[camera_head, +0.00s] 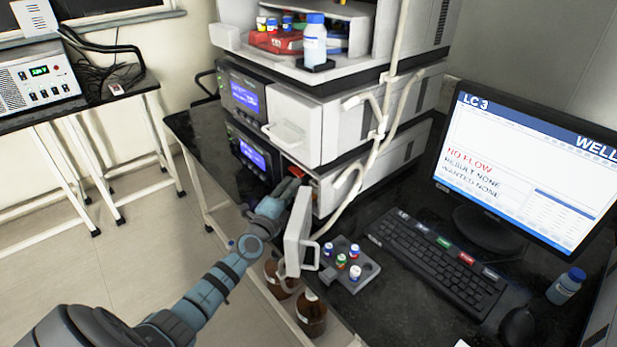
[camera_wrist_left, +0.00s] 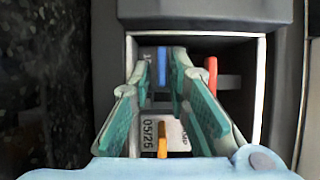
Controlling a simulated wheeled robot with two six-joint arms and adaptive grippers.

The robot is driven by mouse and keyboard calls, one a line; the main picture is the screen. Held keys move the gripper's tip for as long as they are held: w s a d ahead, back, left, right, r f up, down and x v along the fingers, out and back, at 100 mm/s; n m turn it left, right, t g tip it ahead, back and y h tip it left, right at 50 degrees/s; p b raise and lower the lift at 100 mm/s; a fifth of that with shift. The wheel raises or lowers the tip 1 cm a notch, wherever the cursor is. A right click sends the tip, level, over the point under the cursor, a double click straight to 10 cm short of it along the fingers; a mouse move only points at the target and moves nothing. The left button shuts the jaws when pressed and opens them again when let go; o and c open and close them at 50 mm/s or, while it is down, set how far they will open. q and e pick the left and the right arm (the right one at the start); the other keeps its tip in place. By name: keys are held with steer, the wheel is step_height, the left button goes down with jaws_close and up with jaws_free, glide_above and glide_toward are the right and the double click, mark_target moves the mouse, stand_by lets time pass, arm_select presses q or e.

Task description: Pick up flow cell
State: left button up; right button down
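My left gripper (camera_head: 287,190) reaches into the open front bay of the lowest instrument (camera_head: 328,190) in the stack. In the left wrist view its two green-padded fingers (camera_wrist_left: 160,75) are spread apart inside the white-walled bay (camera_wrist_left: 257,90). Between and below them is a pale block with a printed label (camera_wrist_left: 150,132) reading 05/25 and an orange fitting (camera_wrist_left: 162,148). A blue fitting (camera_wrist_left: 162,66) and a red one (camera_wrist_left: 211,75) show deeper in. I cannot tell for sure which part is the flow cell. The fingers partly hide the inside. My right gripper is not in view.
The bay's door (camera_head: 297,232) stands open beside my left arm. A grey vial rack (camera_head: 350,268) sits on the dark bench right of the door. A keyboard (camera_head: 435,258) and a monitor (camera_head: 525,165) reading NO FLOW stand further right. Brown bottles (camera_head: 312,315) are below.

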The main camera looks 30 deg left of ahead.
arm_select(q)
steer(key=shift+s+r, duration=0.1)
jaws_close()
